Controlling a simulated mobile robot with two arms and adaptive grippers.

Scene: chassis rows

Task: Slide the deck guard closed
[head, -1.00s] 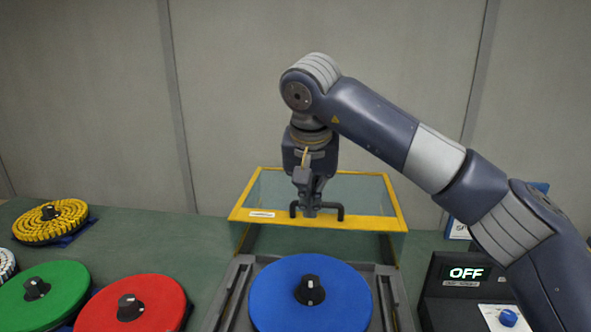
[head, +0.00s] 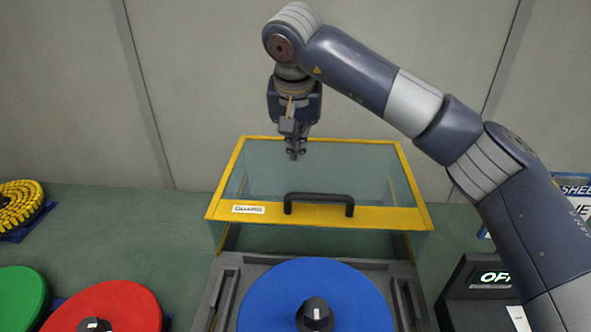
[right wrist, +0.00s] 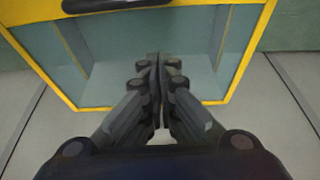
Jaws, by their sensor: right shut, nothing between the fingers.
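The deck guard (head: 385,217) is a clear box with a yellow frame, a "GUARD" label and a black handle (head: 318,197) on its front top edge. It stands at the back of the grey deck (head: 222,300), behind the blue disc (head: 300,292), which is uncovered. My right gripper (head: 296,155) is shut and empty, above the guard and apart from the handle. In the right wrist view its closed fingers (right wrist: 155,62) are over the clear panel, with the handle (right wrist: 112,5) at the top edge. My left gripper is not in view.
Red (head: 115,305), green (head: 20,296) and yellow (head: 18,203) discs lie at the left on the green table (head: 110,235). A dark box with a lit display (head: 494,278) stands at the right, partly behind my arm. A wall closes off the back.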

